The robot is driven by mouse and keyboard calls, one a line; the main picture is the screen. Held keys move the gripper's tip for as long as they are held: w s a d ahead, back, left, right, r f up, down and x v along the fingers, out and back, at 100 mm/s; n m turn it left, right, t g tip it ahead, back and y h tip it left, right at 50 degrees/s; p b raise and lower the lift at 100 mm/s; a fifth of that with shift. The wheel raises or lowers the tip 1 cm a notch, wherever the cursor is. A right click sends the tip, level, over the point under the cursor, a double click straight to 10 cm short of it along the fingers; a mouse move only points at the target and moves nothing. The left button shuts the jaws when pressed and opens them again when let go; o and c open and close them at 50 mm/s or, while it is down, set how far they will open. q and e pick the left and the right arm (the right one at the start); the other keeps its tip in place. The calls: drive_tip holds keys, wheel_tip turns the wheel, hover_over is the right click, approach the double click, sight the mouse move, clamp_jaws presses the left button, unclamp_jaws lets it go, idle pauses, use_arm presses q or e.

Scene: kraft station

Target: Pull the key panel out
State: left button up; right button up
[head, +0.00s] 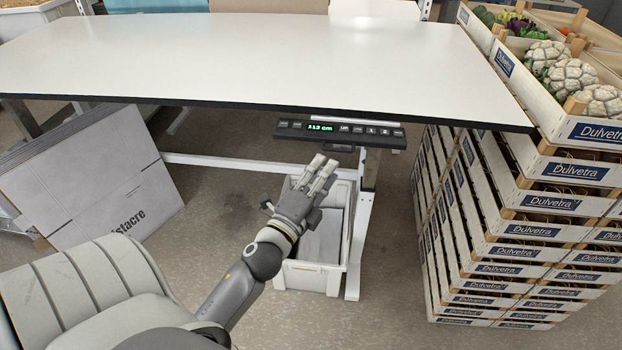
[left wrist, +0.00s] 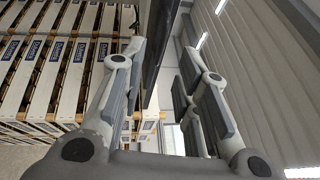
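The key panel (head: 340,133) is a long black strip with a small green lit display and a row of buttons. It sits under the front edge of the white table (head: 250,55), right of the middle in the head view. My left gripper (head: 322,172) is just below and in front of the panel, fingers pointing up toward it, with no visible contact. In the left wrist view its fingers (left wrist: 160,65) stand apart with a gap between them. A dark upright edge shows in that gap; I cannot tell whether it is the panel or the tabletop. My right gripper is not in view.
A white table leg (head: 361,225) and a light grey bin (head: 312,278) stand below the panel, close to my left arm. Stacked Dulvetra crates (head: 520,240) with vegetables on top stand at the right. Flattened cardboard (head: 90,180) leans at the left under the table.

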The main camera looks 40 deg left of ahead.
use_arm(q)
drive_tip(key=shift+v, duration=2.75)
drive_tip(key=s+d+f+n+g+h, duration=0.1)
drive_tip(key=s+d+f+n+g, duration=0.15)
drive_tip(key=f, duration=0.95)
drive_tip(key=s+d+f+n+g, duration=0.1)
drive_tip(key=f+n+g, duration=0.2)
drive_tip(key=f, duration=1)
drive_tip(key=s+d+f+n+g+h, duration=0.1)
drive_tip(key=d+f+n+g, duration=0.15)
drive_tip(key=f, duration=0.95)
drive_tip(key=s+d+f+n+g, duration=0.3)
drive_tip(key=s+f+g, duration=0.2)
drive_tip(key=s+f, duration=0.8)
drive_tip(key=s+f+n+g, duration=0.1)
drive_tip(key=s+f+g, duration=0.1)
drive_tip(key=s+f, duration=0.3)
drive_tip(key=s+f+n+g+h, duration=0.1)
drive_tip(key=s+f, duration=0.4)
drive_tip(key=s, duration=0.8)
drive_tip(key=n+g, duration=0.1)
drive_tip(key=g, duration=0.1)
drive_tip(key=shift+s+d+f+n+g, duration=0.15)
drive_tip(key=shift+d+f+n+g, duration=0.05)
drive_tip(key=shift+f+n+g, duration=0.1)
